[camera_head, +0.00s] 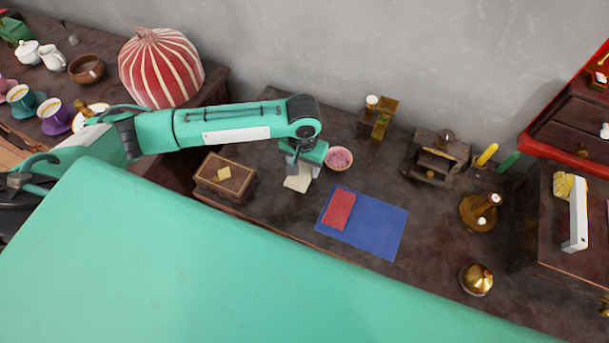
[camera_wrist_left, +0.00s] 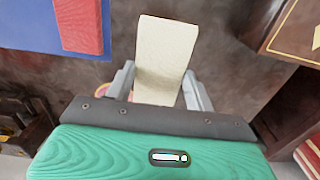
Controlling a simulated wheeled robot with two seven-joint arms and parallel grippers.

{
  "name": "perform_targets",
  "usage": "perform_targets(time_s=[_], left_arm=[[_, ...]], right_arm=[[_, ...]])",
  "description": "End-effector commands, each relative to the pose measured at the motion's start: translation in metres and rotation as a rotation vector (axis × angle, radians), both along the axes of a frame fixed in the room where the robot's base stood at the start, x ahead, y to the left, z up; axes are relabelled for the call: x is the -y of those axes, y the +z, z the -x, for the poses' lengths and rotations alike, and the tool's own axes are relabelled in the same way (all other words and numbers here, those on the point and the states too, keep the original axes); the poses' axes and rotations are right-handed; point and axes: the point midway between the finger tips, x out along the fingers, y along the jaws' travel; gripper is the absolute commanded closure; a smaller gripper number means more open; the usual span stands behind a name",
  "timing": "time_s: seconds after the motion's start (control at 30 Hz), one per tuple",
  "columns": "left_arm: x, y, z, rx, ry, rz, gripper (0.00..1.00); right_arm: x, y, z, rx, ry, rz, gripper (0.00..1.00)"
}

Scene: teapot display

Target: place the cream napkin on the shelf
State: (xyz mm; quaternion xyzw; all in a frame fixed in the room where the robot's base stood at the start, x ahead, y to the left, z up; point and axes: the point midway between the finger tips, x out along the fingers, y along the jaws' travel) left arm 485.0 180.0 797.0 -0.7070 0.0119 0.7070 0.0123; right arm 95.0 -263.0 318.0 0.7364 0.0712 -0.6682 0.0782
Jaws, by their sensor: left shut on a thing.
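The cream napkin (camera_head: 298,179) is a small flat pale piece, held by my left gripper (camera_head: 303,165) over the dark table, left of the blue mat. In the left wrist view the napkin (camera_wrist_left: 166,55) sticks out between the two fingers of my left gripper (camera_wrist_left: 162,88), which is shut on it. I cannot tell how far the napkin is above the table. A small dark wooden stand with open compartments (camera_head: 434,162), possibly the shelf, stands near the wall, right of the gripper. My right gripper is not in view.
A blue mat (camera_head: 382,222) with a red cloth (camera_head: 339,211) lies right of the napkin. A wooden box (camera_head: 226,182) stands left, a pink-filled bowl (camera_head: 339,158) just beside the gripper. Brass items (camera_head: 476,279) stand further right. Bare tabletop lies between mat and stand.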

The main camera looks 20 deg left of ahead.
Motion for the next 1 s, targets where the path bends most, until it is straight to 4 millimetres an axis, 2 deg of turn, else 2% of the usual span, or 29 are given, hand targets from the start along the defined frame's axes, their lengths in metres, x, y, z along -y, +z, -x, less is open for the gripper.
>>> perform_targets(time_s=[0.1, 0.2, 0.33, 0.53, 0.9, 0.93, 1.0], left_arm=[[0.000, -0.015, 0.000, -0.002, 0.000, 0.000, 0.69], [0.000, -0.021, 0.000, -0.001, -0.001, 0.001, 0.69], [0.000, -0.033, 0.000, -0.001, -0.001, -0.001, 0.69], [0.000, -0.061, 0.000, -0.001, 0.000, 0.000, 0.69], [0.000, -0.065, 0.000, 0.000, 0.000, 0.001, 0.69], [0.000, -0.065, 0.000, 0.000, -0.001, 0.001, 0.40], [0.000, -0.065, 0.000, 0.000, -0.001, 0.001, 0.27]], right_arm=[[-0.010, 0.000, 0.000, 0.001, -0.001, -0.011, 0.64], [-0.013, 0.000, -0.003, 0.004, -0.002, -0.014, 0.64], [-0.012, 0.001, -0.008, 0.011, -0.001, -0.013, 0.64], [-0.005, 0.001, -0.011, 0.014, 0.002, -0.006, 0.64], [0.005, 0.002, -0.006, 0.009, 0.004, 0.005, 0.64], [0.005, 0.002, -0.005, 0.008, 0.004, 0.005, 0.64], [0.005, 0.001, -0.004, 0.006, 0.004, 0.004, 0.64]])
